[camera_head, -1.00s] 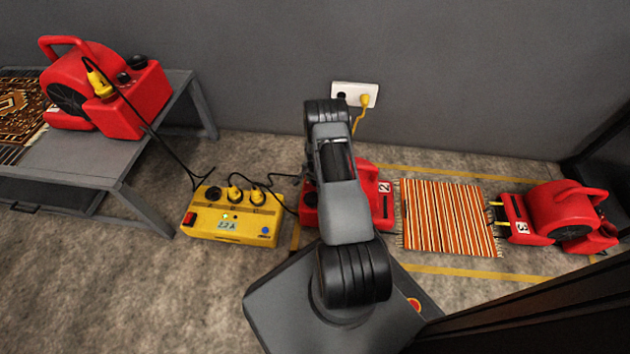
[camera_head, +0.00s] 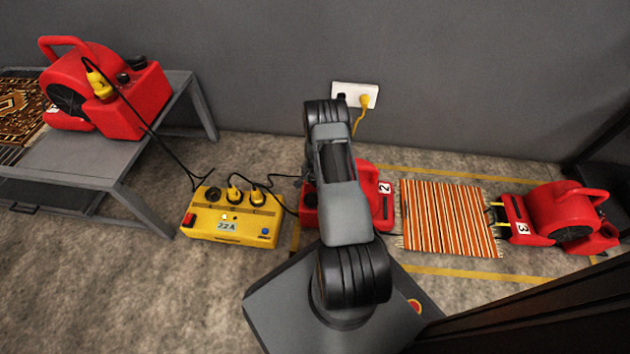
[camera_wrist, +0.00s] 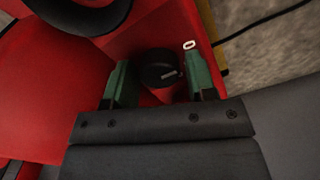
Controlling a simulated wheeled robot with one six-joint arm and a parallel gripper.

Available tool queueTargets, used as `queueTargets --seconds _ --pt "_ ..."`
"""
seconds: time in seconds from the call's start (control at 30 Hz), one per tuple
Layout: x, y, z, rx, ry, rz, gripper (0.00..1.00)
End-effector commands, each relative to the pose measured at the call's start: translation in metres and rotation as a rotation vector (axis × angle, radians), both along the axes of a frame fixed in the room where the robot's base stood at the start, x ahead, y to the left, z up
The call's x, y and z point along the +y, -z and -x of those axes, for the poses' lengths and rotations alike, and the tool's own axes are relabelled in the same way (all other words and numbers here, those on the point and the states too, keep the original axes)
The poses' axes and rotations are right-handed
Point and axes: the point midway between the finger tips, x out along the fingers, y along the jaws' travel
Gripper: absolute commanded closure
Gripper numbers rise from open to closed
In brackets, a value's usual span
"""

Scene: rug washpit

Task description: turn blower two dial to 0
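Blower two (camera_head: 378,195) is the red blower with a "2" label on the floor in the head view, mostly hidden behind my arm. In the wrist view its red housing (camera_wrist: 60,95) fills the left. Its black dial (camera_wrist: 158,68) shows with a pale pointer line, and a white "0" mark is printed to its upper right. My gripper (camera_wrist: 160,85) is open, with one green finger on each side of the dial. The fingers look apart from the dial. In the head view the gripper is hidden behind the arm.
A yellow power box (camera_head: 232,218) with plugged cords stands left of blower two. A striped rug (camera_head: 447,217) and blower three (camera_head: 562,215) lie to the right. Another red blower (camera_head: 105,90) sits on a grey table (camera_head: 80,158). A wall outlet (camera_head: 355,94) is behind.

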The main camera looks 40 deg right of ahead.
Motion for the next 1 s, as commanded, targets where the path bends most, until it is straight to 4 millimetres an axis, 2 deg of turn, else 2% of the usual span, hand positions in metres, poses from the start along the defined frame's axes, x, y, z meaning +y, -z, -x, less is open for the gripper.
queueTargets --seconds 0.03,0.13,0.37,0.53,0.67,1.0 --pt "0.0 0.0 0.0 0.0 0.0 0.0 0.44" --pt "0.0 0.0 0.0001 0.0 0.001 0.0 0.35" --pt "0.0 0.0001 0.0005 0.001 0.005 0.0 0.35" --pt "0.0 -0.0003 0.0009 0.002 0.076 -0.001 0.35" --pt "0.0 -0.0011 0.001 0.002 0.213 -0.001 0.35" --pt "0.0003 -0.0023 0.0007 0.002 0.722 -0.001 0.35"
